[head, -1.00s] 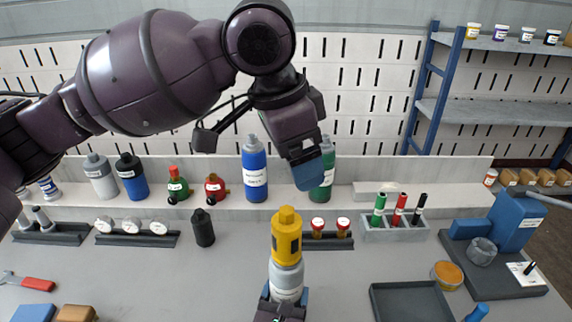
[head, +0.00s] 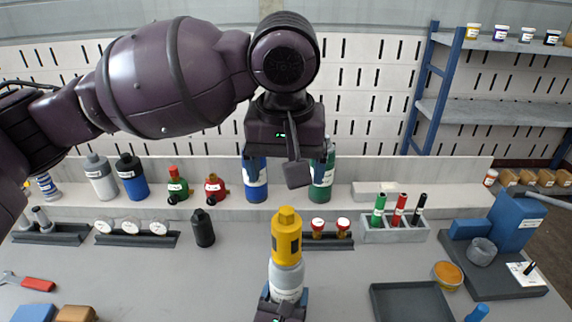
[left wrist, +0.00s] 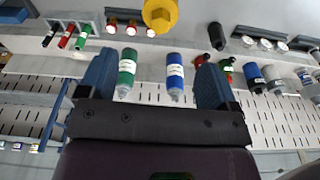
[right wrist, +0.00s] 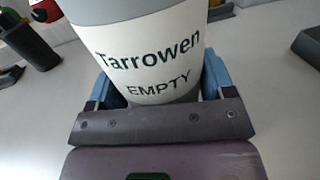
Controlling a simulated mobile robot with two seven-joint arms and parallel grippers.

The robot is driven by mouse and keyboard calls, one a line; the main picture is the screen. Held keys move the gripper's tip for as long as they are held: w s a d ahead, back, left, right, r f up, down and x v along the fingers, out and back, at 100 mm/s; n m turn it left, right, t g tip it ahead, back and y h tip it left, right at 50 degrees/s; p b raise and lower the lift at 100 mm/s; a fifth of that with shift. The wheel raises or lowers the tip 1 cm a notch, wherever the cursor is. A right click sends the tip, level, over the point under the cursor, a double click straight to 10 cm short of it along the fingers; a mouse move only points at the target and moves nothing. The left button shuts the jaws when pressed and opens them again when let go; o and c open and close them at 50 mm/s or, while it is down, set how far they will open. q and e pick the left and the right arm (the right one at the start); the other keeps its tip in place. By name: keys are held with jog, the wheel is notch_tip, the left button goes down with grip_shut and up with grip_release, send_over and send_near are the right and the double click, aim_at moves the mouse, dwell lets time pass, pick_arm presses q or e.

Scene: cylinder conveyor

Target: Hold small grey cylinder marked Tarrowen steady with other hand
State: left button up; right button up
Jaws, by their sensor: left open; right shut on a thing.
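The small grey cylinder (head: 286,277) stands upright at the front middle of the bench, with a yellow valve piece (head: 286,238) on its top. Its label reads "Tarrowen EMPTY" in the right wrist view (right wrist: 150,65). My right gripper (right wrist: 155,95) is shut around the cylinder's lower body. My left gripper (left wrist: 152,85) is open and empty, above and behind the cylinder. In the left wrist view the yellow top (left wrist: 160,14) shows at the upper edge, beyond the fingers and apart from them.
A blue bottle (head: 256,183) and a green bottle (head: 321,180) stand on the back ledge behind my left gripper. A black bottle (head: 203,228) stands left of the cylinder. A marker block (head: 395,234) and a dark tray (head: 372,300) are to the right.

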aim_at(286, 211)
pick_arm(q)
jog(key=f, duration=0.4)
jog(key=w+f, duration=0.1)
jog(key=f, duration=0.7)
jog(key=shift+w+d, duration=0.1)
jog(key=shift+w, duration=0.3)
jog(key=shift+r, duration=0.1)
jog(key=c, duration=1)
jog(key=o, duration=0.7)
jog(key=shift+o, duration=0.2)
jog(key=shift+s, duration=0.15)
jog(key=c, duration=0.7)
jog(key=o, duration=0.9)
jog(key=shift+c, duration=0.2)
